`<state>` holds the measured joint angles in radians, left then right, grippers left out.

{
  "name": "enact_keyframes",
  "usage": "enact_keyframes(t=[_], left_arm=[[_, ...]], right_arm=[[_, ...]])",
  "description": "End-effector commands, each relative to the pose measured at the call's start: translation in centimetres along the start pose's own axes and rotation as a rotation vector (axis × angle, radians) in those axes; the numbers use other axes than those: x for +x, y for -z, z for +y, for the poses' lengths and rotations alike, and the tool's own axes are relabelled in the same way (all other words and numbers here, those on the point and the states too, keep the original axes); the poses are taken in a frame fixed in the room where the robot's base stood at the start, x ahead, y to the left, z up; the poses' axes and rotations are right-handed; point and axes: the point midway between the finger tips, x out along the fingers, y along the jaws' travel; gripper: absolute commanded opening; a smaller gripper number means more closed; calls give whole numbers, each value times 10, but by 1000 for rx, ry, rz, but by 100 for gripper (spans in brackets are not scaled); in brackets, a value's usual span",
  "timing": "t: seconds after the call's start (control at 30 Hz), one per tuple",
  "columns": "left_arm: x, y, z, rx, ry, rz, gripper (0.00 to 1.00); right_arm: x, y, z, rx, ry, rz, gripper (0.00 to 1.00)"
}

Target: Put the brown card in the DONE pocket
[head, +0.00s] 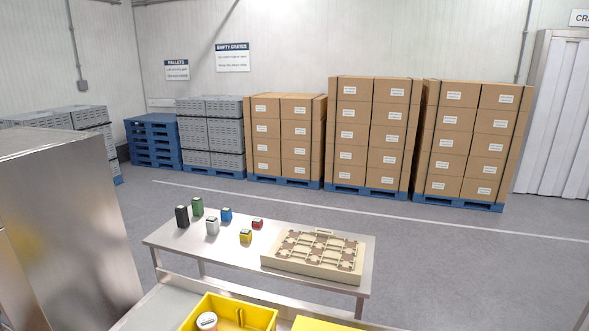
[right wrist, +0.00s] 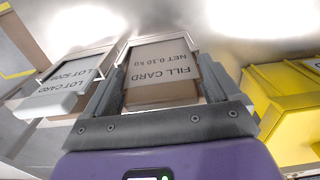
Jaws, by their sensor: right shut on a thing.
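In the right wrist view my right gripper (right wrist: 161,78) is shut on a brown card (right wrist: 160,92). The card reads "FILL CARD, NET 0.10 kg", upside down in this view, and lies between the two grey fingers. A pale metal frame shows around the card's far end; I cannot tell whether the card sits inside it or in front of it. To the left is another card (right wrist: 62,88) marked "LOT CARD" in a similar metal holder. No DONE label is readable. The head view shows neither gripper, and neither card can be made out there.
A yellow bin (right wrist: 285,105) is close on the right in the wrist view. In the head view a yellow crate (head: 262,318) is at the bottom. A steel table (head: 190,251) beyond holds several small containers and a beige tray (head: 300,268). A steel cabinet (head: 70,220) stands left.

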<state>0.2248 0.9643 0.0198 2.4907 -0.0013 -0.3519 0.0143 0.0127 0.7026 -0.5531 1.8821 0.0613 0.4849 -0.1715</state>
Motion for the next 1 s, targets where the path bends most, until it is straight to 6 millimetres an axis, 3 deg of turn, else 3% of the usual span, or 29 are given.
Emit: enact_keyframes(t=[0.03,0.23,1.0], left_arm=[[0,0,0,0,0,0,0],[0,0,0,0,0,0,0],[-19,-1,7,0,0,0,0]], right_arm=[[0,0,0,0,0,0,56],[0,0,0,0,0,0,27],[-28,0,0,0,0,1,27]])
